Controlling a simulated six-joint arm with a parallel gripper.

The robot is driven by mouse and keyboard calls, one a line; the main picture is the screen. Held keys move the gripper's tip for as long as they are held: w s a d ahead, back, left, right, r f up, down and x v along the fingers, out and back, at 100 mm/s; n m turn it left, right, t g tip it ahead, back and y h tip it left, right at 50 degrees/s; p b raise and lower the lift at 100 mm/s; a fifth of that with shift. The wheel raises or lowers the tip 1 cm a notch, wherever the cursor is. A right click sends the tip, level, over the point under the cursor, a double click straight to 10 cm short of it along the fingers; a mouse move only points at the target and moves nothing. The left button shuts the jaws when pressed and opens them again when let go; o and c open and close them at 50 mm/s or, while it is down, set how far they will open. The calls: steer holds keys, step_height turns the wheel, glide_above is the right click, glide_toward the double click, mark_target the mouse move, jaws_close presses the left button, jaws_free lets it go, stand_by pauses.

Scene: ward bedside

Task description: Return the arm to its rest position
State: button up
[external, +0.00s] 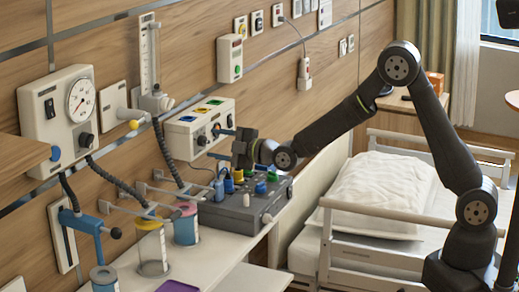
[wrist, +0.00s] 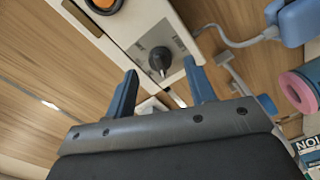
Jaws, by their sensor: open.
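My arm reaches in from the right over the bed in the external view, stretched out towards the wall. My gripper (external: 221,144) is at the front of the wall panel with coloured sockets (external: 200,125). In the wrist view my gripper (wrist: 161,66) has its two blue fingers apart, with nothing held between them. A black knob (wrist: 160,56) on a grey plate of a pale box shows beyond and between the fingertips. Whether the fingers touch the box cannot be told.
Jars (external: 152,250) and a blue clamp (external: 83,224) are at left. The bed with a pillow (external: 380,193) and rails lies under my arm.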

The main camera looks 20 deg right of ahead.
mark_target(209, 142)
steer(key=shift+x, duration=1.4)
steer(key=shift+s+d, duration=0.1)
steer(key=shift+d, duration=0.05)
steer(key=v, duration=1.7)
steer(key=x, duration=1.7)
steer(key=shift+w+a, duration=0.2)
steer(key=m, duration=0.3)
steer(key=shift+s+d, duration=0.1)
steer(key=shift+s, duration=0.05)
steer(key=m, duration=0.5)
steer(key=shift+m, duration=0.4)
steer(key=m, duration=0.4)
steer(key=shift+m, duration=2.4)
